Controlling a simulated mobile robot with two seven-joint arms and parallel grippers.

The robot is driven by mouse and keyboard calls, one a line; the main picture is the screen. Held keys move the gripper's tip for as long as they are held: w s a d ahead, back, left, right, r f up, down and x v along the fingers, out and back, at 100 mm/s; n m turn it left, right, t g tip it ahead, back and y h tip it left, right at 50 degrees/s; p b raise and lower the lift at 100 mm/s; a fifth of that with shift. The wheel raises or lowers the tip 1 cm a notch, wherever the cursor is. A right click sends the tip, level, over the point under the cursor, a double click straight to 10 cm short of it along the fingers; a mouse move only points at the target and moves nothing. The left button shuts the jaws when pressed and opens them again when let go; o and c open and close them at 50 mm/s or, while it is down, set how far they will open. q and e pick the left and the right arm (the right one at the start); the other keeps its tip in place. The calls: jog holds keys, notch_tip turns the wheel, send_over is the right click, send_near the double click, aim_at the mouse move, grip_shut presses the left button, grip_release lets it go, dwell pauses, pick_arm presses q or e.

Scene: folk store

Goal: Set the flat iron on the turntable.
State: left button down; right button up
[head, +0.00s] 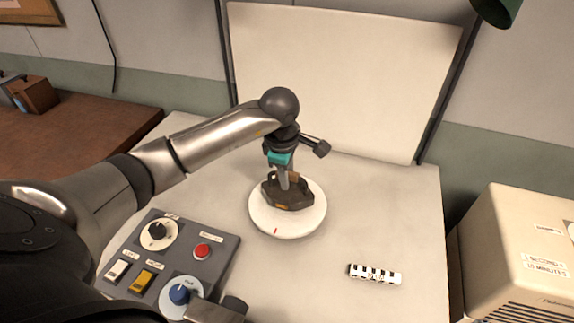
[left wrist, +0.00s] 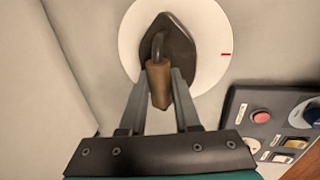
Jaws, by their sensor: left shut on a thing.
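The flat iron (head: 294,199) is dark with a brown handle. My left gripper (head: 283,176) is shut on the handle from above. The white round turntable (head: 301,228) is directly under the iron, with a red mark on its front edge. In the left wrist view, the iron (left wrist: 180,45) lies within the outline of the turntable (left wrist: 215,30), and the fingers of the gripper (left wrist: 162,78) flank the brown handle. I cannot tell whether the iron's base touches the turntable.
A control panel (head: 222,246) with knobs, switches and a red button lies left of the turntable. A white backdrop (head: 340,70) stands behind. A beige machine (head: 510,235) is at right.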

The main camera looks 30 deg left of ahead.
aim_at(284, 197)
pick_arm(q)
jog(key=shift+w+f, duration=0.15)
jog(key=shift+f, duration=0.5)
jog(key=shift+f, duration=0.15)
jog(key=c, duration=0.6)
grip_release()
jog(key=shift+f, duration=0.1)
jog(key=shift+s, duration=0.2)
jog(key=r, duration=0.4)
jog(key=s+r, duration=0.1)
jog(key=r, duration=0.3)
jog(key=s+r, duration=0.1)
jog(key=r, duration=0.3)
jog(key=shift+s+d+p, duration=0.15)
jog(key=shift+d+p, duration=0.15)
jog(key=shift+p, duration=0.05)
